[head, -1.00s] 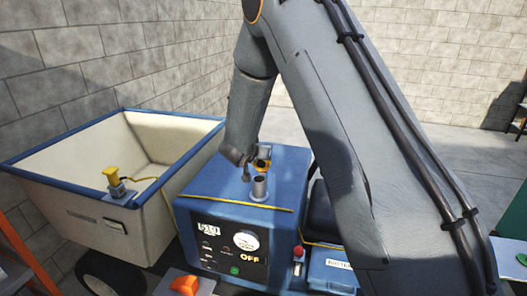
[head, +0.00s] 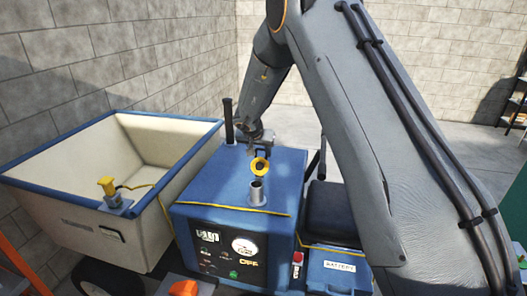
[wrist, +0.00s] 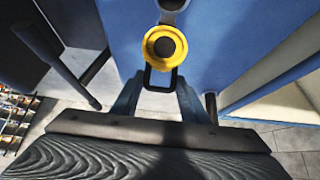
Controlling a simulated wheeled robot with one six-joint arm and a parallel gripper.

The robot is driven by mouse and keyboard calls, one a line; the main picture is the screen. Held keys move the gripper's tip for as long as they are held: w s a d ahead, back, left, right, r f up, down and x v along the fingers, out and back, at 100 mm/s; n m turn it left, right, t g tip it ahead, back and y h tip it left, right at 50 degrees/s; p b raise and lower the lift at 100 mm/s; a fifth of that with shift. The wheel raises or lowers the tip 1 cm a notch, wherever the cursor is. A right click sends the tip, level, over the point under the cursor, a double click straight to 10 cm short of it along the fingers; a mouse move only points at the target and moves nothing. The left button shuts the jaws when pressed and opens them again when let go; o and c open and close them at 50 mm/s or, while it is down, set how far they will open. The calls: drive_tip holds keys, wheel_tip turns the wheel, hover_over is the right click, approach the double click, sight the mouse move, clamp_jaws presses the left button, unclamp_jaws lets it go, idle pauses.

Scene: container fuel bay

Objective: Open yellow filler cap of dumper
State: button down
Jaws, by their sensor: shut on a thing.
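The yellow filler cap (head: 260,167) stands tipped up behind the filler neck (head: 257,194) on top of the dumper's blue housing (head: 205,190). The neck's dark mouth shows uncovered. In the wrist view the cap (wrist: 165,47) turns its round, dark-centred inside towards the camera, with a black loop handle (wrist: 160,79) below it. My gripper (head: 262,150) is behind the cap, and its fingers (wrist: 160,84) are shut on the loop handle from both sides. The exact finger contact is partly hidden in the head view.
The cream skip (head: 70,225) with blue rim stands left, with another yellow-topped fitting (head: 107,186) at its corner. A dark upright post (head: 228,120) rises behind the housing. The black seat (head: 332,212) and blue battery box (head: 338,270) are at the right. Block walls enclose the back.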

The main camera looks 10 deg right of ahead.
drive_tip(key=shift+w+d+r+g, duration=0.1)
drive_tip(key=shift+w+d+g, duration=0.25)
drive_tip(key=shift+w+g, duration=0.05)
drive_tip(key=shift+w+d+y, duration=0.15)
drive_tip(key=shift+y, duration=0.15)
idle(0.3)
drive_tip(key=c, duration=1.4)
unclamp_jaws()
drive_tip(key=shift+o, duration=0.6)
drive_tip(key=shift+w+d+f, duration=0.15)
drive_tip(key=shift+d+f, duration=0.05)
drive_tip(key=shift+f, duration=0.05)
drive_tip(key=shift+a, duration=0.35)
drive_tip(key=shift+a+r, duration=0.1)
drive_tip(key=shift+r, duration=0.15)
drive_tip(key=b+v, duration=0.2)
drive_tip(key=v, duration=0.5)
drive_tip(key=shift+r, duration=0.2)
